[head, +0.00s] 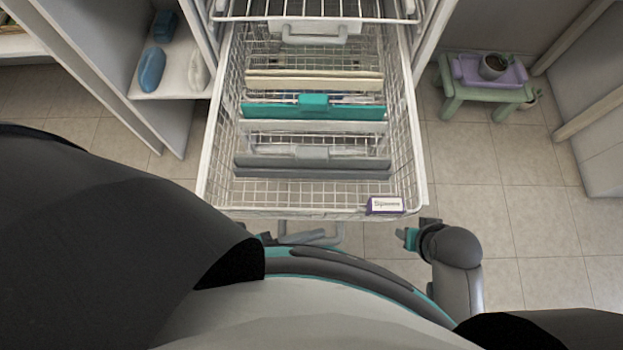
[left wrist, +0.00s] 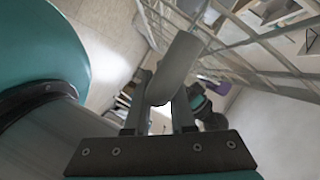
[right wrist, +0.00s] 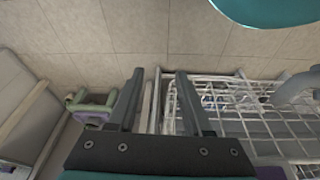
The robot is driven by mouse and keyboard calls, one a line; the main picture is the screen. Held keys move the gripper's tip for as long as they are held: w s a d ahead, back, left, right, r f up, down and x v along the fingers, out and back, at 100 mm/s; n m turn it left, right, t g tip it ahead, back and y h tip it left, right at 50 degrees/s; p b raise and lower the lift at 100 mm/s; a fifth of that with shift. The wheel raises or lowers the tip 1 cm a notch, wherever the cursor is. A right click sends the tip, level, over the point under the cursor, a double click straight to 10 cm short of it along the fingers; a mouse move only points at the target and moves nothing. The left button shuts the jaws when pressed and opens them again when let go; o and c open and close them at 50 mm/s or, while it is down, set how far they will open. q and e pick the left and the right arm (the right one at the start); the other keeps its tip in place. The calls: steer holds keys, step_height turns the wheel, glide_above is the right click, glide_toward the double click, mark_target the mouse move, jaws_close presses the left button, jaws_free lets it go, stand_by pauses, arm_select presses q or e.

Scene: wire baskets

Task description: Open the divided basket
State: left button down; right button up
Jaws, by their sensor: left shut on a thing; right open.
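The divided basket (head: 208,150) is a white wire basket pulled well out of its frame in the head view. Teal, cream and grey dividers (head: 314,110) stand across it. A grey handle (head: 310,238) shows below its front edge, and a label tag (head: 385,205) sits at the front right corner. My left gripper (head: 268,238) is mostly hidden behind my own body in the head view. In the left wrist view its fingers are shut on the grey handle (left wrist: 176,68). My right gripper (right wrist: 160,88) is open and empty, near the wire side of a basket.
Another wire basket (head: 330,18) with a grey handle is above, at the back. A shelf (head: 175,88) with blue and white items is on the left. A green stool (head: 480,95) with a purple tray (head: 465,72) and a pot is on the right. Tiled floor is clear between.

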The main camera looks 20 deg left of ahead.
arm_select(q)
steer(key=c, duration=0.8)
jaws_free()
steer(key=shift+o, duration=0.2)
steer(key=shift+s+a+r, duration=0.15)
steer(key=shift+s+a, duration=0.15)
steer(key=shift+a, duration=0.1)
steer(key=p+v, duration=0.2)
steer(key=v, duration=1.2)
steer(key=shift+a, duration=0.15)
arm_select(e)
steer(key=shift+g, duration=0.4)
steer(key=f, duration=0.1)
steer(key=s+f, duration=0.1)
steer(key=f, duration=0.1)
steer(key=s+f, duration=0.1)
steer(key=shift+s+d+f, duration=0.2)
steer(key=shift+s, duration=0.05)
steer(key=shift+s, duration=0.1)
